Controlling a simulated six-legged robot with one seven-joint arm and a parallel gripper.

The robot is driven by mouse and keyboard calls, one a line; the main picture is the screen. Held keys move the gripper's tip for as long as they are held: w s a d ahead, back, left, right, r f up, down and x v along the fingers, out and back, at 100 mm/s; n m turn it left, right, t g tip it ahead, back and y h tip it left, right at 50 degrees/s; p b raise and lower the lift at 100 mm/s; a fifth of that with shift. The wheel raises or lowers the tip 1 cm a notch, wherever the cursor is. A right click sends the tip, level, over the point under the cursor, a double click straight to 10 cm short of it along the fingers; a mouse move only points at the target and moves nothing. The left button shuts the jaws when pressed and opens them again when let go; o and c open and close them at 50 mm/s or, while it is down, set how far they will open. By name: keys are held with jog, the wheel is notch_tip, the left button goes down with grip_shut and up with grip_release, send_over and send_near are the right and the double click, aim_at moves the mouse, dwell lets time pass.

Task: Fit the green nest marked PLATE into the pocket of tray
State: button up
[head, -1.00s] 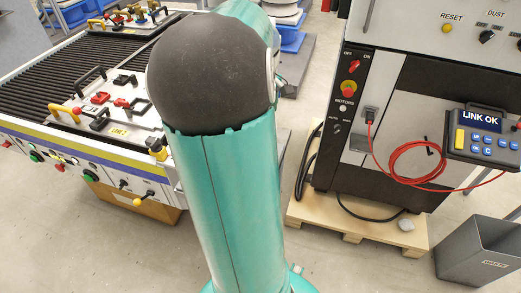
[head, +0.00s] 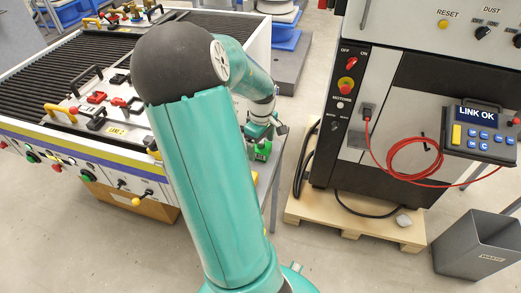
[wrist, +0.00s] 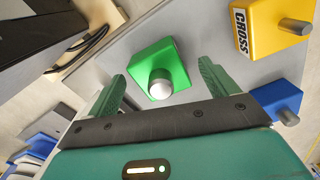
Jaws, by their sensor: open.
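A green nest (wrist: 158,66) with a round silver knob sits on a grey tabletop (wrist: 205,32) in the wrist view. No PLATE marking shows on its visible faces. My gripper (wrist: 162,72) is open, with one finger to each side of the green nest and the knob between them; I cannot tell whether the fingers touch it. In the head view my gripper (head: 262,130) is low beside the machine bench, just above the green nest (head: 262,150). I cannot make out the tray's pocket in either view.
A yellow block marked CROSS (wrist: 265,27) and a blue block (wrist: 277,97), each with a metal knob, stand to the right in the wrist view. In the head view a bench (head: 60,130) with handles is left, a control cabinet (head: 400,105) right, a grey bin (head: 482,250) at far right.

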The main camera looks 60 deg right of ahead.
jog(key=c, duration=1.4)
